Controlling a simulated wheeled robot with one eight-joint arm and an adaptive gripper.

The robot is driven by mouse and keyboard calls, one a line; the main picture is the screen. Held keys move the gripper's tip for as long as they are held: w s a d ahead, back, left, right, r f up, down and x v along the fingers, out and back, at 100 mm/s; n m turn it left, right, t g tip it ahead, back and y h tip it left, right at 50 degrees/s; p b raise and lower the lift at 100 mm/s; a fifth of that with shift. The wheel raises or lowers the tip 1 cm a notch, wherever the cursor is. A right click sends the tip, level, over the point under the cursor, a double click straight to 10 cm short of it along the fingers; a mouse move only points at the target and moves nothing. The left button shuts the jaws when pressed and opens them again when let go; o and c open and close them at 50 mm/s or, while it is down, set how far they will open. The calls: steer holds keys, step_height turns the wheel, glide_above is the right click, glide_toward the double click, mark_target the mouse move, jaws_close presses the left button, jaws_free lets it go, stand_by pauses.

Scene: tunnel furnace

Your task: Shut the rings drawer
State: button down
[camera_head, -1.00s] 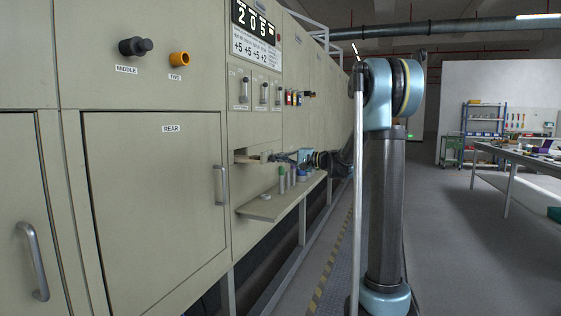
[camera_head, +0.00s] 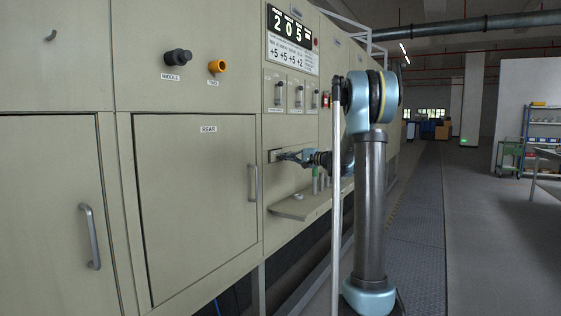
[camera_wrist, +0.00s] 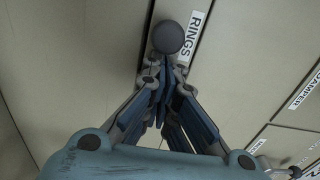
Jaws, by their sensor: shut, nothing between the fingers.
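The rings drawer (camera_head: 272,155) is a narrow beige front in the furnace wall, above a small shelf. In the wrist view, its RINGS label (camera_wrist: 195,38) sits beside a round dark knob (camera_wrist: 173,37). The drawer front looks close to level with the panel; a thin dark line shows along one edge, and I cannot tell if it is fully flush. My gripper (camera_wrist: 166,65) is shut and empty, its fingertips at the knob, touching or nearly so. In the head view my gripper (camera_head: 284,156) is right at the drawer front, hiding part of it.
The shelf (camera_head: 292,208) juts out below the drawer with several small cylinders on it. The REAR door (camera_head: 200,200) with its handle is to the left. Levers (camera_head: 278,93) are above. The aisle floor (camera_head: 420,220) at right is clear.

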steer(key=shift+w+a, duration=0.25)
steer(key=shift+a, duration=0.2)
steer(key=shift+r, duration=0.1)
steer(key=v, duration=1.4)
steer(key=s+a+f+n+g+h, duration=0.3)
steer(key=s+f, duration=0.4)
steer(key=s, duration=0.6)
steer(key=s+a+f+n+g+h, duration=0.1)
steer(key=s+a+f+g+h, duration=0.2)
steer(key=s+f, duration=0.65)
steer(key=s+d+f+n+h, duration=0.1)
steer(key=s+d+f+h, duration=0.2)
steer(key=s+f, duration=0.2)
steer(key=s+d+f+n+g+h, duration=0.1)
steer(key=s+d+f+h, duration=0.2)
steer(key=s, duration=0.9)
steer(key=s+d+f+n+h, duration=0.1)
steer(key=s+d+f+h, duration=0.2)
steer(key=s+f, duration=0.4)
steer(key=shift+s+d+f+g, duration=0.3)
steer(key=shift+s+d, duration=0.1)
steer(key=shift+s, duration=0.65)
